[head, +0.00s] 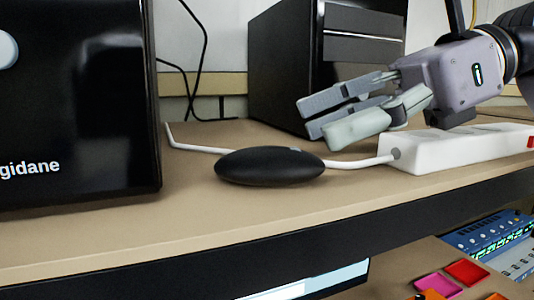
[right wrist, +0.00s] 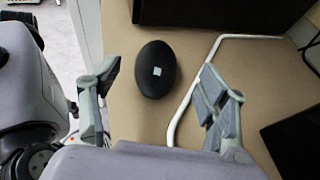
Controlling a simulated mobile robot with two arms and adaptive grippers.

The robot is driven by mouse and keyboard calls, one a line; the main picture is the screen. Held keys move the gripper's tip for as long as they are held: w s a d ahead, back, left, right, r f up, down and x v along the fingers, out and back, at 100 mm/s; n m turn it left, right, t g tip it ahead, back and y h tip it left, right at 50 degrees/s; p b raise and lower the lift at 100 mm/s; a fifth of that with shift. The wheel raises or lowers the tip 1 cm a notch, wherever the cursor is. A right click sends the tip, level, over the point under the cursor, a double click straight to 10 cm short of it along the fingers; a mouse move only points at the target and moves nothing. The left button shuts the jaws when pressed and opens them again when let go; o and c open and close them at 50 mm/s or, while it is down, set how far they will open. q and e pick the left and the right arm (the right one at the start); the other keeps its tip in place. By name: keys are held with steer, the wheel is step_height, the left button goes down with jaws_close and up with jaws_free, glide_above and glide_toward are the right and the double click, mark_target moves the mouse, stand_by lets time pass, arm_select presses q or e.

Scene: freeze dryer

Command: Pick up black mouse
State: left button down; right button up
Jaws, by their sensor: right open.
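The black mouse (head: 268,167) is a smooth dark oval lying on the beige shelf near its front edge, in the middle of the head view. In the right wrist view the mouse (right wrist: 155,69) lies ahead of the fingertips, between the lines of the two fingers, with a small light square on top. My right gripper (head: 313,122) comes in from the right, open and empty, up and to the right of the mouse and apart from it. Both fingers show in the right wrist view (right wrist: 158,82). My left gripper is not in view.
A white power strip (head: 450,150) lies right of the mouse; its white cable (head: 350,163) runs behind the mouse. A glossy black box (head: 75,110) stands at the left, and a black computer case (head: 285,70) stands behind. The shelf (head: 200,215) is bare in front of the mouse.

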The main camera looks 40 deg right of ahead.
mark_target(271, 151)
steer(key=shift+a, duration=0.15)
steer(key=shift+a+f+p, duration=0.15)
steer(key=shift+a+p, duration=0.15)
steer(key=shift+p, duration=0.05)
steer(key=p+x, duration=0.1)
steer(key=x, duration=0.2)
steer(key=shift+w+f+p, duration=0.25)
steer(key=shift+w+p, duration=0.1)
steer(key=shift+w, duration=0.05)
steer(key=shift+w+a+f, duration=0.25)
steer(key=shift+a, duration=0.15)
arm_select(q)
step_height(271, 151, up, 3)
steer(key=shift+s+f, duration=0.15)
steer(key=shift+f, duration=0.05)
arm_select(e)
steer(key=shift+s, duration=0.1)
steer(key=shift+s, duration=0.1)
steer(key=shift+c, duration=0.3)
